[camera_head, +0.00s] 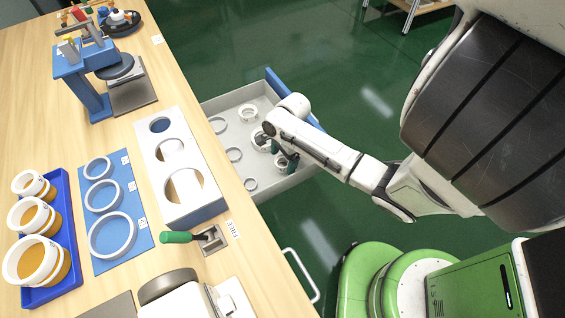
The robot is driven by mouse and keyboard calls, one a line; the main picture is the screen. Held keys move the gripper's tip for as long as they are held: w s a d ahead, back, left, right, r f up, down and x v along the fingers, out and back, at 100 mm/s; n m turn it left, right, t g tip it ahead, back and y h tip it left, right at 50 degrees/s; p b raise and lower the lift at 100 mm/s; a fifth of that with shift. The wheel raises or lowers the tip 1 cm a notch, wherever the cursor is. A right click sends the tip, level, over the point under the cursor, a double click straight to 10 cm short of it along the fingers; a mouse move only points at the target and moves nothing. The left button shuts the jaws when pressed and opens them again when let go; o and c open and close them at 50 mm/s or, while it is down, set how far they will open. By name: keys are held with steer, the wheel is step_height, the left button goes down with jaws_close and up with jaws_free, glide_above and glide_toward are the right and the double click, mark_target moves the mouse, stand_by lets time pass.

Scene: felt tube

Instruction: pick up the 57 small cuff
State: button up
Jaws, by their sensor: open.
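An open grey drawer (217,104) under the table holds several white cuffs and rings. No size number is readable on any cuff, so I cannot tell which is the 57 small one.
Thin rings (234,155) lie along the drawer's left side. The wooden table (200,262) carries a white block with round holes (196,209), a blue board with rings (143,240), a blue tray (72,258) of cuffs and a blue press (72,68). Green floor lies right of the drawer.

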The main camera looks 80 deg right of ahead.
steer(key=shift+w+f, duration=0.1)
steer(key=shift+f, duration=0.85)
steer(key=c, duration=1.1)
steer(key=shift+r, duration=0.1)
steer(key=shift+c, duration=0.2)
